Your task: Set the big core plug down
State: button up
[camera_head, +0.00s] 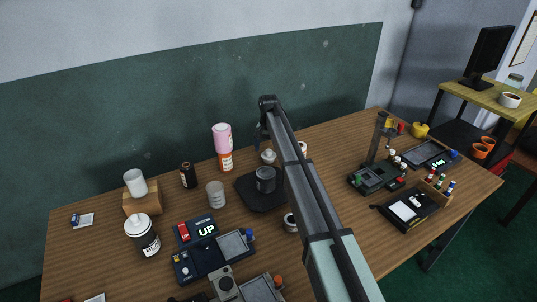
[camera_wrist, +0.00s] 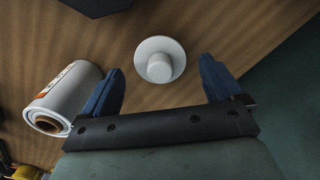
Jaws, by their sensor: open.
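The big core plug, a white round disc with a raised knob, sits on the wooden table with its knob up. It shows in the wrist view (camera_wrist: 160,62) and, small, in the head view (camera_head: 268,156). My gripper (camera_wrist: 162,85) is open, with its blue fingers on either side of the plug and a gap to it on both sides. In the head view my gripper (camera_head: 264,134) is above the plug at the back of the table, partly hidden by my own arm.
A white roll with an orange label (camera_wrist: 72,92) is close beside one finger. A dark tray (camera_head: 244,190) with a grey cup (camera_head: 265,180) is in front of the plug. A pink and orange canister stack (camera_head: 223,140) stands to the left. The green wall (camera_wrist: 290,90) is close behind.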

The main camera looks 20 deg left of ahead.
aim_at(268, 150)
notch_tip(268, 150, up, 8)
dwell(0.4)
